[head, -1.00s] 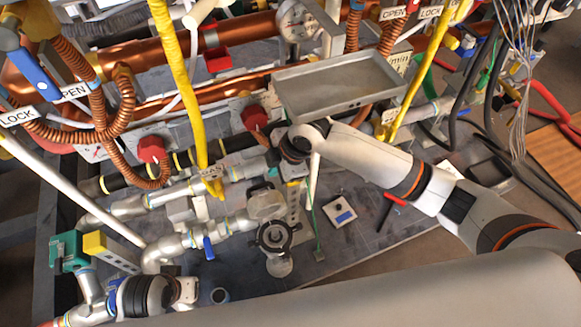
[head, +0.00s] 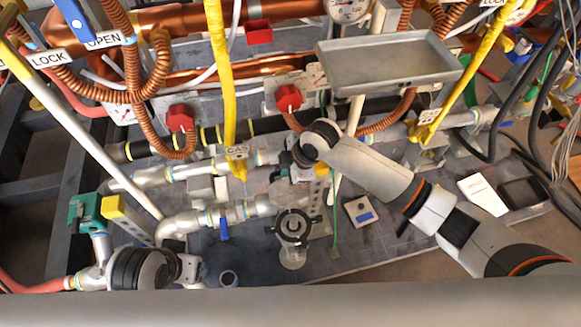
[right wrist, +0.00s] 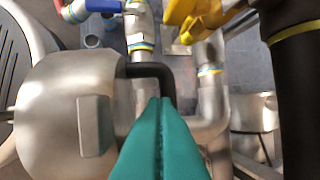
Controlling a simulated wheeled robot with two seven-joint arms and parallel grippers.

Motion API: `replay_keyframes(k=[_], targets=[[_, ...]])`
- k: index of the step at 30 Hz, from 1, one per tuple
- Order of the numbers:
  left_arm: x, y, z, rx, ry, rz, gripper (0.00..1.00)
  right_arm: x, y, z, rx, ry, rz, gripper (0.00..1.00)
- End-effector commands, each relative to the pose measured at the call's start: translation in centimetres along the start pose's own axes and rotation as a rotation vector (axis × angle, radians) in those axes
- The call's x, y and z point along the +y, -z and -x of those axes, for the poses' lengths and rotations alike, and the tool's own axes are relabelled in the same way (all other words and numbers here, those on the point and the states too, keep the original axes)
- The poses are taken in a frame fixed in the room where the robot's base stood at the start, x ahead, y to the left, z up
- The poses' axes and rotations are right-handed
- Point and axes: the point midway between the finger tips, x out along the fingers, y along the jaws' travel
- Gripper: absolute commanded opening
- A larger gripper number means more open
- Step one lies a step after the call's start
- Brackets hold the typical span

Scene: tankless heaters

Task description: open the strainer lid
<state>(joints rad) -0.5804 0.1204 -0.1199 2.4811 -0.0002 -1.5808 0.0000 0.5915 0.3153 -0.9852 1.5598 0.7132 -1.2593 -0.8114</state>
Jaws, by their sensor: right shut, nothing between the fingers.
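My right gripper (right wrist: 165,103) has teal fingers pressed together, with nothing between them. Its fingertips lie close beside a black angled bracket (right wrist: 152,71) on a rounded metal body (right wrist: 60,115) in the right wrist view. I cannot tell whether they touch the bracket, or whether this body is the strainer lid. In the head view a round fitting with a black ring (head: 292,228), likely the strainer, stands just below the end of my right arm. I cannot tell how far its lid is open.
Pipes with a yellow handle (head: 237,165) and a blue handle (head: 223,228) lie left of the right arm's end. A grey tray (head: 390,62) sits above the arm. Red knobs (head: 181,117) and copper coils stand behind. The grey panel right of the strainer has some clear room.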

Motion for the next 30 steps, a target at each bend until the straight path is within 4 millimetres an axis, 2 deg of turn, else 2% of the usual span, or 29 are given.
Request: replay_keyframes(k=[8, 16, 30], targets=[[0.0, -0.1, 0.1, 0.000, 0.000, 0.000, 0.00, -0.1, 0.0, 0.0, 0.000, 0.000, 0.000, 0.00], [0.1, -0.6, 1.8, 0.000, 0.000, 0.000, 0.00, -1.5, 0.1, -1.0, 0.000, 0.000, 0.000, 0.00], [0.1, -0.6, 1.8, -0.001, 0.000, 0.000, 0.00, -1.7, 0.3, -1.3, 0.000, 0.000, 0.000, 0.00]])
